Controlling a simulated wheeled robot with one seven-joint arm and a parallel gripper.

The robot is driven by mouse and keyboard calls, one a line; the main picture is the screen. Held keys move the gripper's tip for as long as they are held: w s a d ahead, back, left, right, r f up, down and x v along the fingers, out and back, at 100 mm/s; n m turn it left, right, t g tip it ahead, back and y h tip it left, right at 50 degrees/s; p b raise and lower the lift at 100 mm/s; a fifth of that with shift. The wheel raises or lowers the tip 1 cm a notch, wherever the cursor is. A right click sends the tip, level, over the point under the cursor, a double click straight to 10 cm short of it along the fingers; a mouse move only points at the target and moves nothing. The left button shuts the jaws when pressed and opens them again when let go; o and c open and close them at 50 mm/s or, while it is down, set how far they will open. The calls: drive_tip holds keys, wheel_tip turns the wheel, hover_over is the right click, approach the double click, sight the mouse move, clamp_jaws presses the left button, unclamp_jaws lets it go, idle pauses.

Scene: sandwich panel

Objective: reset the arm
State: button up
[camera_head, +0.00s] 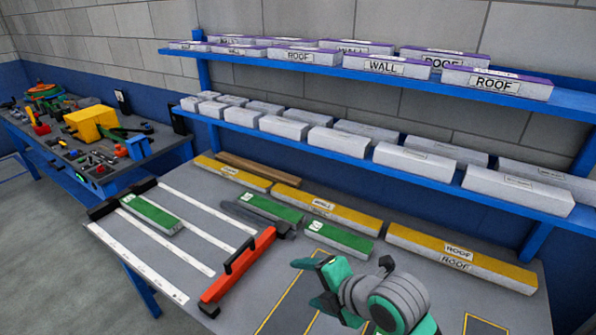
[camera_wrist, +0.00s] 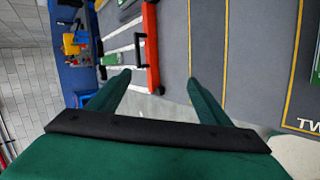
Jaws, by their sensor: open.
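My gripper (camera_head: 316,283) is at the lower middle of the head view, above the grey bench (camera_head: 262,287). In the wrist view its two green fingers (camera_wrist: 158,84) stand wide apart with nothing between them. The orange-red bar with a black handle (camera_head: 238,272) lies on the bench to the left of my gripper, and it also shows beyond the fingers in the wrist view (camera_wrist: 151,45). The fingers do not appear to touch anything.
Green blocks (camera_head: 338,238) and yellow ROOF-labelled panels (camera_head: 460,262) lie behind my gripper. Blue shelves (camera_head: 350,69) with white and purple-topped blocks rise at the back. A tool-covered table (camera_head: 150,148) stands at the left. Yellow-outlined bench areas (camera_head: 290,292) near my gripper look bare.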

drive_tip(key=w+a+r+m+t+y, duration=0.1)
drive_tip(key=w+a+r+m+t, duration=0.1)
drive_tip(key=a+r+m+t, duration=0.4)
drive_tip(key=w+a+r+m+t+y, duration=0.1)
drive_tip(key=w+a+m+t+y, duration=0.2)
drive_tip(key=m, duration=0.4)
drive_tip(key=s+f+m+h, duration=1)
drive_tip(key=s+f+m, duration=0.45)
drive_tip(key=f, duration=0.35)
drive_tip(key=s+d+f, duration=0.2)
drive_tip(key=s+d, duration=0.1)
drive_tip(key=s, duration=0.9)
drive_tip(key=s+d+f+n+g, duration=0.1)
drive_tip(key=s+d+f, duration=0.2)
drive_tip(key=s, duration=0.8)
drive_tip(key=shift+s, duration=0.35)
drive_tip(key=shift+d+n, duration=0.1)
drive_tip(key=shift+n, duration=0.15)
